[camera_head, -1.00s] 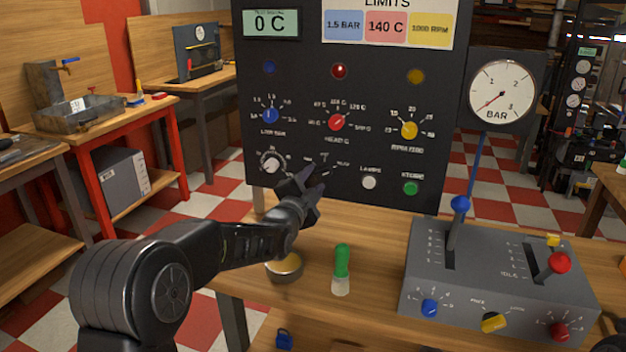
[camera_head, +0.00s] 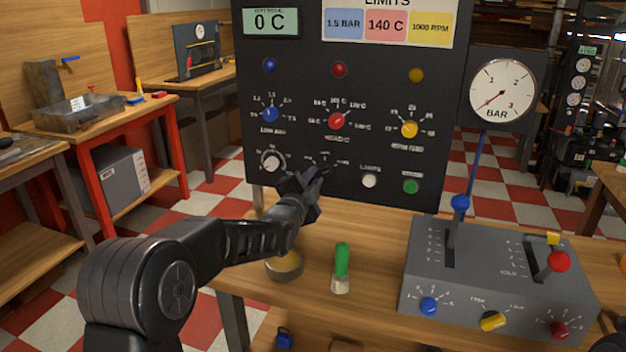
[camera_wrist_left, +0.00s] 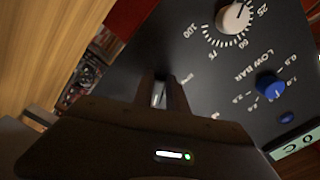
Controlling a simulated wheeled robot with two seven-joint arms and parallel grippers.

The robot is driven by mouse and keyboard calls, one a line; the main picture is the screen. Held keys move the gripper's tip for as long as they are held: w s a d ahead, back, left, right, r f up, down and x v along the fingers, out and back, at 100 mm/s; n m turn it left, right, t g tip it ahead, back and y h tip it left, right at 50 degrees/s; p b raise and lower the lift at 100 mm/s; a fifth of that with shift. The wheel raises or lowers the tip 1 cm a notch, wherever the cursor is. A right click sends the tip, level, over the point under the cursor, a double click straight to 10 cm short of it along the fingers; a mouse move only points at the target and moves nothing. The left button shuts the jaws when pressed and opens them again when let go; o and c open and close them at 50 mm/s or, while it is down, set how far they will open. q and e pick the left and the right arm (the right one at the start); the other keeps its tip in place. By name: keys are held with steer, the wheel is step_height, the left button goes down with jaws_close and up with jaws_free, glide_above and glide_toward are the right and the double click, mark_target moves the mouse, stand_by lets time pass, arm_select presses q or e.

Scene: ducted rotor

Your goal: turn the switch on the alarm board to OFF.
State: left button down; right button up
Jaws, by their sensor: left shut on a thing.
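The black alarm board (camera_head: 300,45) stands upright at the back of the bench. My left gripper (camera_head: 318,174) is at the board's lower middle, between the white dial (camera_head: 271,161) and the white LAMPS button (camera_head: 369,181). In the left wrist view, the two fingers (camera_wrist_left: 163,90) are shut on a small pale knob between them, at the board's face. The fingers hide most of this switch, so I cannot read its setting. The white dial (camera_wrist_left: 233,17) and a blue knob (camera_wrist_left: 270,85) show beside the gripper there. My right gripper is not in view.
Red (camera_head: 336,121) and yellow (camera_head: 409,129) knobs and a green button (camera_head: 410,187) are on the board. A grey lever box (camera_head: 425,270) stands at right below a pressure gauge (camera_head: 502,89). A green-topped bottle (camera_head: 342,262) and a round tin (camera_head: 285,266) stand below my arm.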

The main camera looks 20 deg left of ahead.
arm_select(q)
steer(key=shift+f, duration=0.15)
steer(key=shift+d+f+n+b, duration=0.15)
steer(key=shift+d+n+b, duration=0.15)
steer(key=shift+n+b, duration=1.6)
steer(key=shift+d+f+n+b, duration=0.15)
steer(key=shift+d+n+b, duration=0.15)
steer(key=shift+n+b, duration=1.6)
steer(key=shift+d+f+n+b, duration=0.15)
steer(key=shift+d+n+b, duration=0.15)
steer(key=shift+n+b, duration=1.55)
steer(key=shift+n, duration=0.35)
steer(key=c, duration=1.3)
jaws_free()
